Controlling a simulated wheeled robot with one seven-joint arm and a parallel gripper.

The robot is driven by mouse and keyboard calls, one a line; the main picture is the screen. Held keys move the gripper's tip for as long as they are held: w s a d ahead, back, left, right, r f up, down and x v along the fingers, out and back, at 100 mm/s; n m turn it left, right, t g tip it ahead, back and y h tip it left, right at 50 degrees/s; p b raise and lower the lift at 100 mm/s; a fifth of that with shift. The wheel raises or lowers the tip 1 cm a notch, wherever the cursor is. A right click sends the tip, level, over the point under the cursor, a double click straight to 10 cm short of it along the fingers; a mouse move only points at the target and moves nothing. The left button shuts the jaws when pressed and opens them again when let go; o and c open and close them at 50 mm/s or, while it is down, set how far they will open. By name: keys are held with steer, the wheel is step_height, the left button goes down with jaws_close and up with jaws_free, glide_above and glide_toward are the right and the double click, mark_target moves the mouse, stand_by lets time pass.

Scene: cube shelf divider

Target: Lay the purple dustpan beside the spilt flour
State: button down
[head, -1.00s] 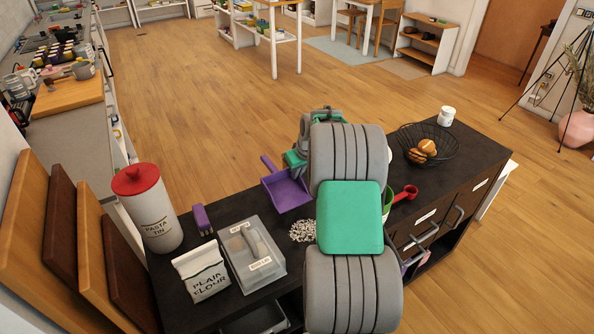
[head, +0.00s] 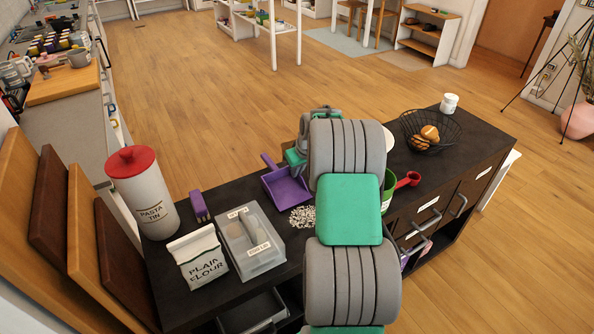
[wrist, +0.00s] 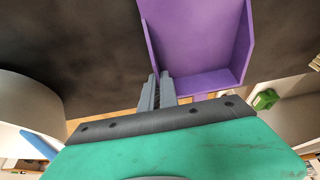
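The purple dustpan (head: 287,188) is at the far edge of the dark counter, just beyond the spilt flour (head: 302,217). Its handle points up and left. My gripper (wrist: 157,92) is shut on the dustpan's side wall (wrist: 151,40); the dustpan's tray fills the top middle of the wrist view. In the head view my gripper (head: 297,158) is partly hidden by my arm. The flour is a small white speckled patch, with its right side close to my arm. I cannot tell whether the dustpan touches the counter.
A red scoop (head: 410,180), wire basket (head: 430,140) and white jar (head: 449,103) are right. A drawer (head: 255,312) is open in front.

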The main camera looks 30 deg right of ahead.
steer(key=shift+f, duration=0.3)
steer(key=c, duration=1.5)
jaws_free()
steer(key=shift+c, duration=0.2)
steer(key=b+v, duration=0.1)
steer(key=v, duration=0.6)
steer(key=shift+s+r, duration=0.1)
steer(key=shift+r, duration=0.25)
